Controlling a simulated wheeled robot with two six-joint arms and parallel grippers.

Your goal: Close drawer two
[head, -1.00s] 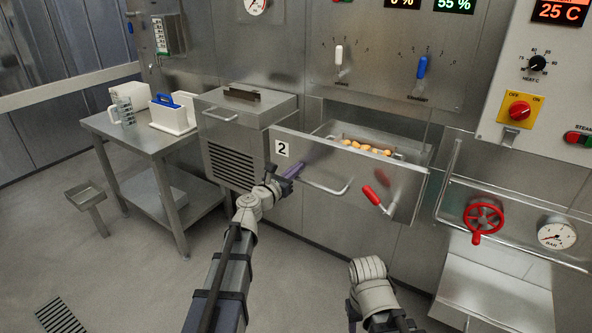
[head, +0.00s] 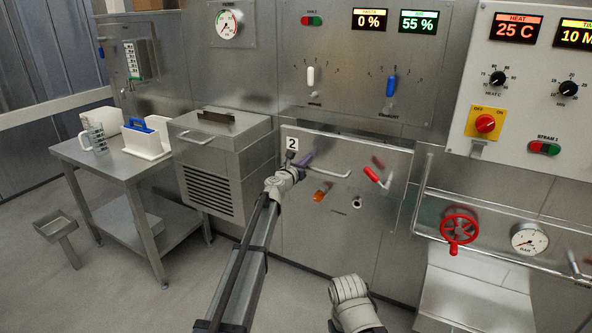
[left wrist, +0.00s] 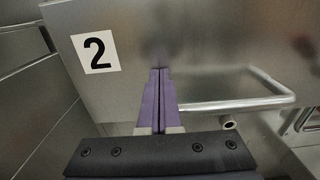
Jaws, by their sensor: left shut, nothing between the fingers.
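Drawer two (head: 330,150) is the steel front with a label "2" (head: 292,143) at its upper left. In the left wrist view the label (left wrist: 95,52) and the handle (left wrist: 235,104) show close up. My left gripper (head: 303,160) is shut and empty, its purple fingers (left wrist: 158,95) up against or very near the drawer front, left of the handle. My right gripper is out of the head view; only part of my right arm shows at the bottom.
A red-handled lever (head: 372,174) sits right of the handle. A red valve wheel (head: 459,229) and a gauge (head: 529,239) are further right. A steel box (head: 219,130) and a side table (head: 125,170) stand to the left.

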